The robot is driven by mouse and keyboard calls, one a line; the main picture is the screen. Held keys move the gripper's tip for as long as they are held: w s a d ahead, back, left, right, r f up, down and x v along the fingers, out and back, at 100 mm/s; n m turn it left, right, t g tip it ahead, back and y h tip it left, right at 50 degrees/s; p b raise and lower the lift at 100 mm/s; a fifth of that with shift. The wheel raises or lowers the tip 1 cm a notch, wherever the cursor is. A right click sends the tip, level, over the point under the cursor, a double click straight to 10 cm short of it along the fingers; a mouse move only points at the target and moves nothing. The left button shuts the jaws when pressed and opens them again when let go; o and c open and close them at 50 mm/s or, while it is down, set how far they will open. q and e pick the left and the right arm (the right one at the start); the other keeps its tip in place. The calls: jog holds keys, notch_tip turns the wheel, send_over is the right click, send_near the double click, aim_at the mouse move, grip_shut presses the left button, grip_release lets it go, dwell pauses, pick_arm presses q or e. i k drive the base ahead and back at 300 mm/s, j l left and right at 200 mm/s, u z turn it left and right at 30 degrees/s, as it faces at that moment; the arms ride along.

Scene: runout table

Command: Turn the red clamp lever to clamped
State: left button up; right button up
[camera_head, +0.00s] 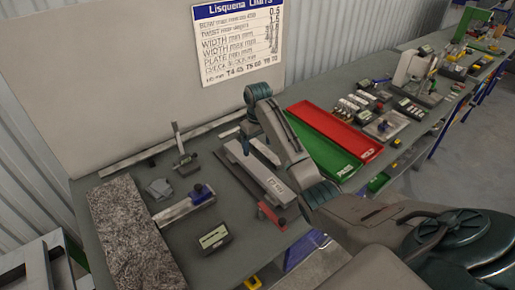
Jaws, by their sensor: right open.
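A long grey metal fixture (250,172) lies on the table near the middle of the picture. At its near end is a small red part (281,221), which looks like the clamp lever; it is too small to tell how it is turned. My right arm comes in from the lower right and bends over the fixture. My right gripper (246,141) hangs over the far part of the fixture, apart from the red part, and is open. Its fingers are hard to make out. My left gripper is not in view.
Green (322,143) and red (336,130) trays lie right of the fixture, partly behind my arm. Left are a granite plate (135,235), a blue-ended gauge (187,206), a dark display box (213,238) and a stand (186,160). A chart (238,45) hangs behind.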

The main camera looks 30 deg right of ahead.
aim_at(281, 223)
jog(key=z, duration=1.2)
